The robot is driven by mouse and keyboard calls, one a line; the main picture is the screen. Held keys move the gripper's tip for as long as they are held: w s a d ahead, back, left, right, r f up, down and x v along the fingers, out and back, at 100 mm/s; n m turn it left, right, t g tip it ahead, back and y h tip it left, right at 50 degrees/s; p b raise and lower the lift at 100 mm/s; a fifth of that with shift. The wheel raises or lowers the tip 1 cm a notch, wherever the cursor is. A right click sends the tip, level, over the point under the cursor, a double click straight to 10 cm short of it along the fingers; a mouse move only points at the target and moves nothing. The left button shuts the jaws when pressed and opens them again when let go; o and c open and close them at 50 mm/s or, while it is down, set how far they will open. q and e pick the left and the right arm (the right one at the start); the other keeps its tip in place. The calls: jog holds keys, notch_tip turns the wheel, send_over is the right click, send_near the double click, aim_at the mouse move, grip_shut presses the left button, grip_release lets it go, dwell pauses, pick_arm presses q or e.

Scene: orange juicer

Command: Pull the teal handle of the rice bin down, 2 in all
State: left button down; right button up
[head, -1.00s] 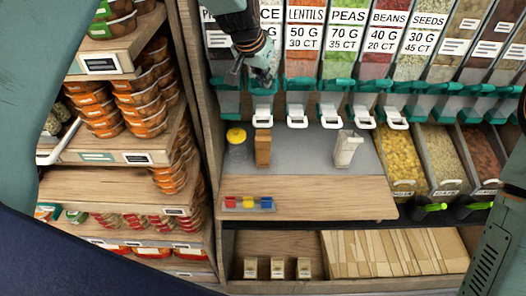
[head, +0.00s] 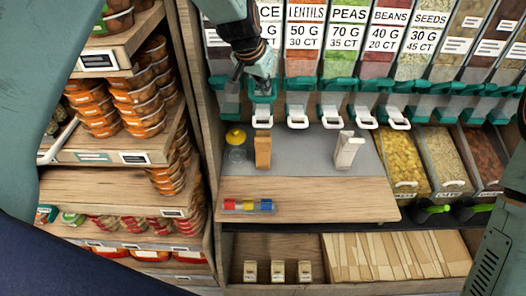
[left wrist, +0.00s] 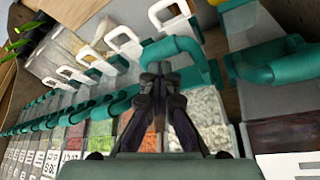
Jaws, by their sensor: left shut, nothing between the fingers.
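The rice bin stands in the dispenser row; its label (head: 270,32) is partly covered by my left arm and reads "CE". Its teal handle (head: 263,97) is at the bin's lower front in the head view. In the left wrist view, a teal handle (left wrist: 185,44) arches just beyond my fingertips, with white grains (left wrist: 205,108) in the bin behind. My left gripper (head: 264,72) is shut and empty, at the top of the rice handle; I cannot tell whether it touches. My right gripper is out of view; only part of my right arm shows at the lower right.
Neighbouring bins have similar teal handles (head: 299,97) with white spouts (head: 298,122) close below. A yellow-lidded jar (head: 236,145), a brown block-like item (head: 263,151) and a white item (head: 348,150) stand on the grey counter. Shelves of orange tubs (head: 140,105) are at left.

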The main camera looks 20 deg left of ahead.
pick_arm(q)
jog(key=shift+s+f, duration=0.15)
jog(key=shift+s, duration=0.05)
jog(key=r+p, duration=0.2)
jog(key=r, duration=0.1)
jog(key=r+p, duration=0.1)
jog(key=p, duration=0.1)
jog(key=shift+w+a+r, duration=0.15)
jog(key=shift+w+r, duration=0.1)
jog(key=shift+w, duration=0.15)
jog(key=shift+w+r+p, duration=0.25)
jog(key=shift+r+p, duration=0.15)
jog(key=shift+r, duration=0.6)
jog(key=s+d+r, duration=0.1)
jog(key=s+r, duration=0.3)
jog(key=r, duration=0.1)
jog(key=shift+w, duration=0.1)
